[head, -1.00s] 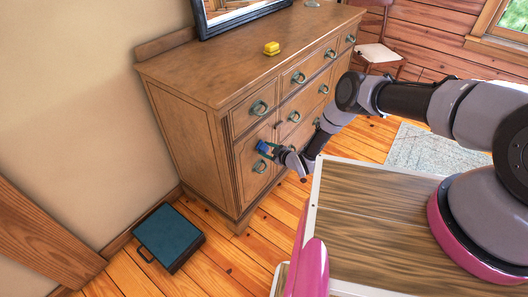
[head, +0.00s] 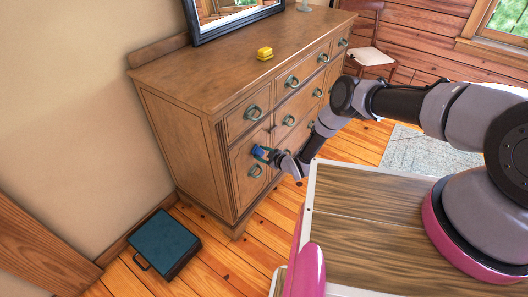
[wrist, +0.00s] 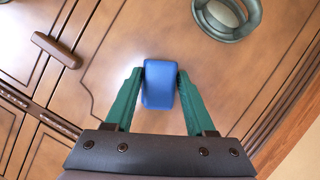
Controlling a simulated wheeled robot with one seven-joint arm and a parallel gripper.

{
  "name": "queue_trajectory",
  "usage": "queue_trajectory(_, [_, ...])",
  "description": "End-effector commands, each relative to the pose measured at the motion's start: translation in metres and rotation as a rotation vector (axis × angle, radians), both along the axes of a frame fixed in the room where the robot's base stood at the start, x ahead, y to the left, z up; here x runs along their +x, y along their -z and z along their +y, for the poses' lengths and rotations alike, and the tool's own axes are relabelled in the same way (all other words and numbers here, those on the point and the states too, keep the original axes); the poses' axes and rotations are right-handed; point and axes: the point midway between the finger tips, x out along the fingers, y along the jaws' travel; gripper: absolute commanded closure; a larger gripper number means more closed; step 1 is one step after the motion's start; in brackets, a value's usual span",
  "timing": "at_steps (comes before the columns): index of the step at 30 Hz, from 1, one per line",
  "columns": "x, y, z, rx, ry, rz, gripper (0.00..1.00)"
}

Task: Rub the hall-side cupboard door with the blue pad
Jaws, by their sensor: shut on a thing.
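The blue pad (wrist: 160,86) is gripped between the two green fingers of my gripper (wrist: 160,74) in the wrist view. The same pad (head: 258,152) shows small in the head view, at the face of the cupboard door (head: 243,178) on the dresser's near end. In the wrist view the brown door panel (wrist: 225,95) lies behind the pad, with the ring handle (wrist: 228,14) at upper right. I cannot tell whether the pad touches the door.
A yellow object (head: 265,54) and a dark-framed mirror (head: 235,18) stand on the dresser top (head: 200,70). A dark blue-green case (head: 165,243) lies on the floor at left. A chair (head: 370,55) stands behind.

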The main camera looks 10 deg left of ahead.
Motion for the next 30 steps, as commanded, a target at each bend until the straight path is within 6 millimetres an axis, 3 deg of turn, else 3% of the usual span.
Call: queue_trajectory(30, [-0.057,-0.001,0.024,0.002,-0.003,-0.001,1.00])
